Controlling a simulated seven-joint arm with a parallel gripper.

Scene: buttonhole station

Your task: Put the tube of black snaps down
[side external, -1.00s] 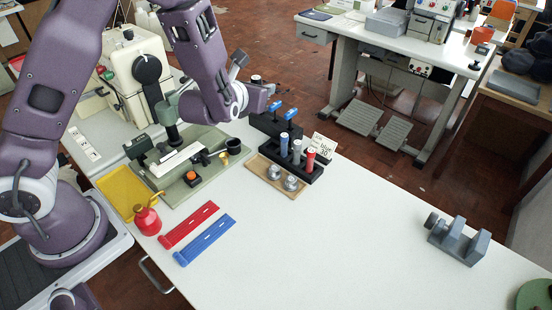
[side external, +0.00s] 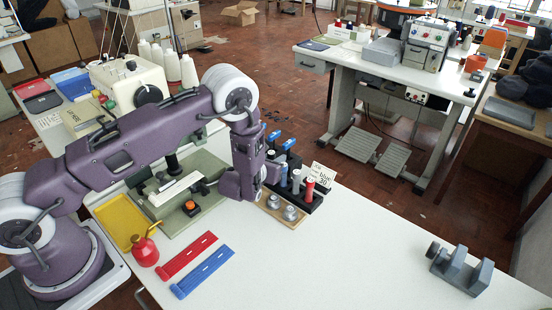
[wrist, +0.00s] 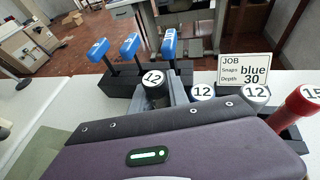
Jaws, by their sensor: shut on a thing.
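The tube of black snaps (wrist: 153,88) is dark, with a round top marked 12. In the wrist view it stands roughly upright between the grey fingers of my gripper (wrist: 160,97), which is shut on it. My gripper (side external: 266,178) points down at the left end of the black tube rack (side external: 314,203). The rack also holds a blue tube (wrist: 202,93) and a grey tube (wrist: 256,96), both marked 12, and a red tube (wrist: 299,107) marked 15. The held tube's lower end is hidden, so I cannot tell whether it sits in the rack.
Blue-handled tools (wrist: 130,46) stand in a black block behind the tubes. A card (wrist: 244,68) reads blue and 30. Metal parts lie on a wooden tray (side external: 272,212). Red (side external: 187,256) and blue (side external: 203,272) strips lie in front. The table's right half is mostly clear.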

